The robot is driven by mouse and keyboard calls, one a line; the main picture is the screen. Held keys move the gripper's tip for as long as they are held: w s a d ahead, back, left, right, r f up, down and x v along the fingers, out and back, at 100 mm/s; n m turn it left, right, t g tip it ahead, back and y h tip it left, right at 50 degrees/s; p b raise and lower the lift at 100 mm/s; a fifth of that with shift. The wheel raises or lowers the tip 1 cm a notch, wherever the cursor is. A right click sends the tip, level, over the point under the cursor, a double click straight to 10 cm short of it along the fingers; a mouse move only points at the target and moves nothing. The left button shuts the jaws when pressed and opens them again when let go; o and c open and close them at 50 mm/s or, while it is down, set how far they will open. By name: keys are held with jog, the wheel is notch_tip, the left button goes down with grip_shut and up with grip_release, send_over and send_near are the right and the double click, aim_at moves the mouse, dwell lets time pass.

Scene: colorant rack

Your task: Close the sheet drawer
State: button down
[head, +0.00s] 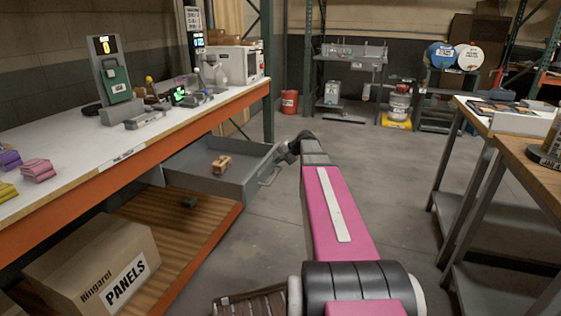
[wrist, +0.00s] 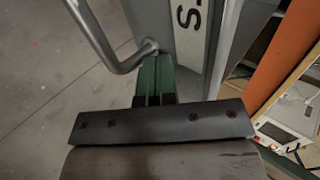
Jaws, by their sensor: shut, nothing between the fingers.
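The sheet drawer (head: 218,180) is a grey metal drawer under the white-topped bench, pulled out to the right into the aisle. A small tan object (head: 221,165) lies in it. Its front carries a bar handle (head: 269,176). My gripper (head: 291,150) is at the far front corner of the drawer, partly hidden behind my arm. In the wrist view my gripper (wrist: 157,75) has its green fingers together and empty, close to the grey drawer front (wrist: 180,50) beside one end of the handle (wrist: 100,40). I cannot tell whether they touch.
A cardboard box (head: 95,268) stands on the wooden lower shelf (head: 215,212). The bench (head: 110,140) holds tools and a white machine. An orange beam runs along its front. The aisle floor (head: 400,200) is clear, with another table (head: 500,118) at the right.

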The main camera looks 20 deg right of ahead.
jog(key=shift+a, duration=0.1)
jog(key=w+a, duration=0.7)
jog(key=a, duration=0.3)
jog(key=w+a, duration=0.7)
jog(key=a, duration=0.3)
jog(key=w+a, duration=0.8)
jog(key=a, duration=0.2)
jog(key=shift+w+a, duration=0.15)
jog(key=s+d, duration=0.3)
jog(key=shift+d, duration=0.1)
jog(key=v, duration=1)
jog(key=s+d+f+n+g+h, duration=0.2)
jog(key=s+f, duration=0.5)
jog(key=s, duration=0.7)
jog(key=s+d+f+n+g+h, duration=0.1)
jog(key=s+d+f, duration=0.4)
jog(key=s, duration=0.9)
jog(key=s+d+f+n+g+h, duration=0.2)
jog(key=s+d+f+n+h, duration=0.1)
jog(key=s+f, duration=0.7)
jog(key=s+n+h, duration=0.1)
jog(key=s, duration=0.3)
jog(key=shift+d+g+h, duration=0.3)
